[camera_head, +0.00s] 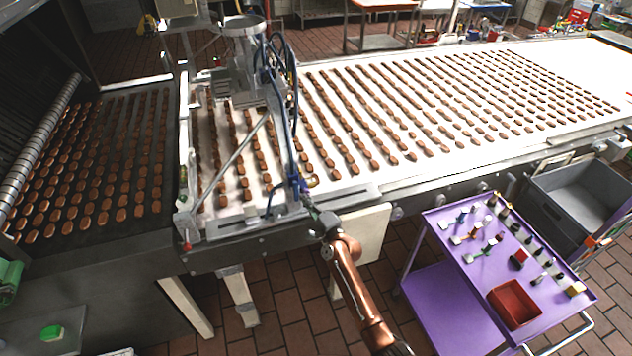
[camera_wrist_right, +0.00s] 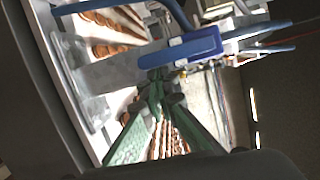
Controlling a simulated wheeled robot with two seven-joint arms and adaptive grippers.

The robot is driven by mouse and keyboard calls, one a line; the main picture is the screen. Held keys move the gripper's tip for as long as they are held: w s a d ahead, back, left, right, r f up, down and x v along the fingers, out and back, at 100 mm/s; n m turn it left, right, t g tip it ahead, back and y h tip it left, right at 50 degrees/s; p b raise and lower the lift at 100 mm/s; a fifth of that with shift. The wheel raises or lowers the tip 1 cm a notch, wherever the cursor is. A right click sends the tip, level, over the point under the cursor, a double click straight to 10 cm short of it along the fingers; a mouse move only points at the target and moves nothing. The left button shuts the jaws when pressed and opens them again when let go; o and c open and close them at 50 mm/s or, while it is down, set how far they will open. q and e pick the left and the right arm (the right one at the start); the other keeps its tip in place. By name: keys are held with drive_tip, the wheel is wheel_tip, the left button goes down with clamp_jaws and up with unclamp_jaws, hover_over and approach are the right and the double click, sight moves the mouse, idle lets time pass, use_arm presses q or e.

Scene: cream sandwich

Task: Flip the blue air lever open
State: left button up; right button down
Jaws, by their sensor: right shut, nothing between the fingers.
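The blue air lever (camera_head: 296,184) is on the air line fitting at the front edge of the cream depositing machine, small in the head view. In the right wrist view the blue lever (camera_wrist_right: 193,47) is large, a blue handle lying nearly crosswise just beyond the fingertips. My right gripper (camera_head: 307,199) reaches up to the fitting from below right. In the wrist view its green-padded fingers (camera_wrist_right: 160,88) are shut with nothing between them. The tips are close below the lever; I cannot tell whether they touch it. My left gripper is not in view.
A white conveyor (camera_head: 440,150) with rows of brown biscuits runs behind the fitting. Blue hoses (camera_head: 285,100) and the depositor hopper (camera_head: 243,28) rise above it. A purple cart (camera_head: 447,262) with small tools and a red bin (camera_head: 514,304) stands at right.

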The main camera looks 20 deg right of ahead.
idle(0.5)
drive_tip(key=s+d+b, duration=0.2)
drive_tip(key=s+d, duration=0.4)
drive_tip(key=s, duration=0.3)
drive_tip(key=shift+s+d, duration=0.25)
drive_tip(key=shift+d, duration=0.1)
